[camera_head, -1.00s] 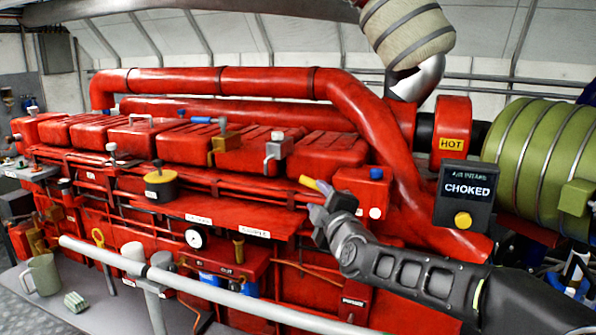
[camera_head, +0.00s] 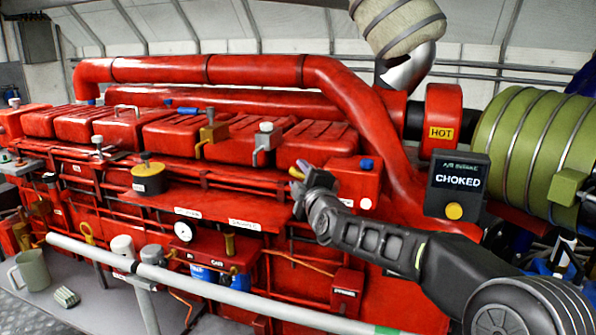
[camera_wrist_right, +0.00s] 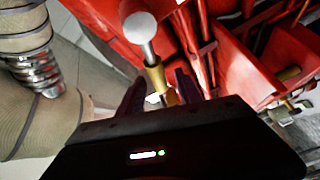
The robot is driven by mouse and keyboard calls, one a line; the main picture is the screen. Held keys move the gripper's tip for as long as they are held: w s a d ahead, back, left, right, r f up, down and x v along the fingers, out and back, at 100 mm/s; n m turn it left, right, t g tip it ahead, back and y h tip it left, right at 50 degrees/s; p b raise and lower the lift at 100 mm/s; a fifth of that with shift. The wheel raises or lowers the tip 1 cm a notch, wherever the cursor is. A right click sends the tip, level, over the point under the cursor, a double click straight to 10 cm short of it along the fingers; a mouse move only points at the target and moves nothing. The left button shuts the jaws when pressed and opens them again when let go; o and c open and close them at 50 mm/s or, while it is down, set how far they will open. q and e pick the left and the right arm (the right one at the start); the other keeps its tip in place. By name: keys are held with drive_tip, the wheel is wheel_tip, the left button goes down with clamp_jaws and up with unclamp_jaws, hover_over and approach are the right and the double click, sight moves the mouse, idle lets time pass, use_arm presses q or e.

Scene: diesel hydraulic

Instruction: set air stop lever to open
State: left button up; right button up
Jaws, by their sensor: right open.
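A lever (camera_wrist_right: 156,74) with a round grey knob, a silver shaft and a brass-coloured lower part shows in the right wrist view. I take it to be the air stop lever. My right gripper (camera_wrist_right: 160,86) is open, its two dark fingers on either side of the brass part; I cannot tell whether they touch it. In the head view my right gripper (camera_head: 297,184) is at the engine's side, left of a red box with a blue knob (camera_head: 366,164), and mostly hides the lever. A black sign (camera_head: 457,184) reads "AIR INTAKE CHOKED". My left gripper is out of view.
The red engine (camera_head: 205,240) fills the middle. A thick red pipe (camera_head: 355,100) curves down behind my right arm. A grey rail (camera_head: 205,285) crosses the front. A mug (camera_head: 33,271) stands on the lower left ledge. A green ribbed cylinder (camera_head: 530,145) is at the right.

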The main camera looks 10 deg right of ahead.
drive_tip(key=shift+w, duration=0.95)
drive_tip(key=shift+c, duration=0.3)
clamp_jaws()
idle(0.4)
